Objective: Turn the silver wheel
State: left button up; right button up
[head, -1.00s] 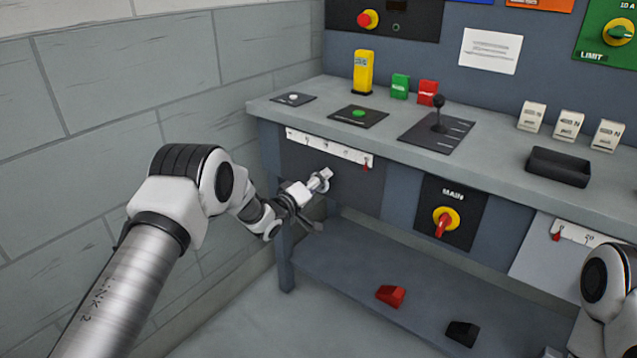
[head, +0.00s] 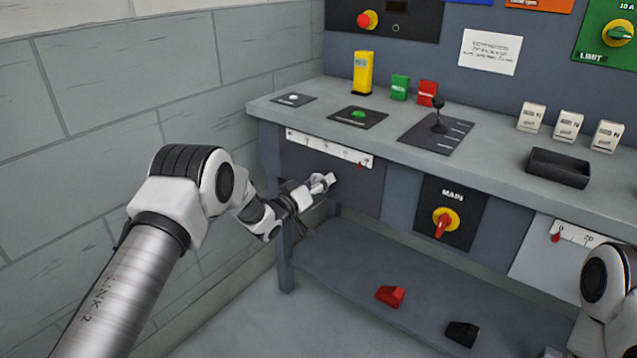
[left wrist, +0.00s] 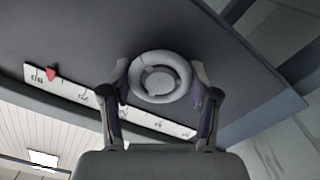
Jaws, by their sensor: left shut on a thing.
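The silver wheel (left wrist: 160,78) is a round grey ring with a hub, on a dark panel (head: 300,165) on the front of the bench. It shows clearly in the left wrist view, but is mostly hidden by my gripper in the head view. My left gripper (head: 322,184) is shut on the wheel, with one finger on each side of its rim. A white scale strip (head: 325,148) runs above the wheel, with a red pointer (head: 360,165) near its right end. The pointer also shows in the left wrist view (left wrist: 52,73). My right gripper is not in view.
A yellow and red MAIN switch (head: 446,222) is right of the panel. A lever (head: 438,118) and a green button (head: 358,115) are on the bench top. Red (head: 390,296) and black (head: 462,333) blocks lie on the lower shelf. A wall stands close on the left.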

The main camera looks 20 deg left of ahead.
pick_arm(q)
jog(key=m, duration=0.4)
jog(key=shift+m, duration=0.4)
jog(key=m, duration=0.3)
jog(key=shift+d+m, duration=0.1)
jog(key=shift+m, duration=0.2)
jog(key=m, duration=0.3)
jog(key=shift+m+b, duration=0.3)
jog(key=m, duration=0.3)
jog(key=shift+m, duration=0.3)
jog(key=m+b, duration=0.1)
jog(key=m, duration=0.2)
jog(key=shift+f+m, duration=0.1)
jog(key=shift+m, duration=0.2)
jog(key=m, duration=0.3)
jog(key=shift+d+m+b, duration=0.1)
jog(key=shift+m+b, duration=0.2)
jog(key=shift+b, duration=0.1)
jog(key=m+b, duration=0.1)
jog(key=m, duration=0.3)
jog(key=shift+f+m, duration=0.1)
jog(key=shift+m, duration=0.2)
jog(key=shift+m+b, duration=0.6)
jog(key=shift+m, duration=1)
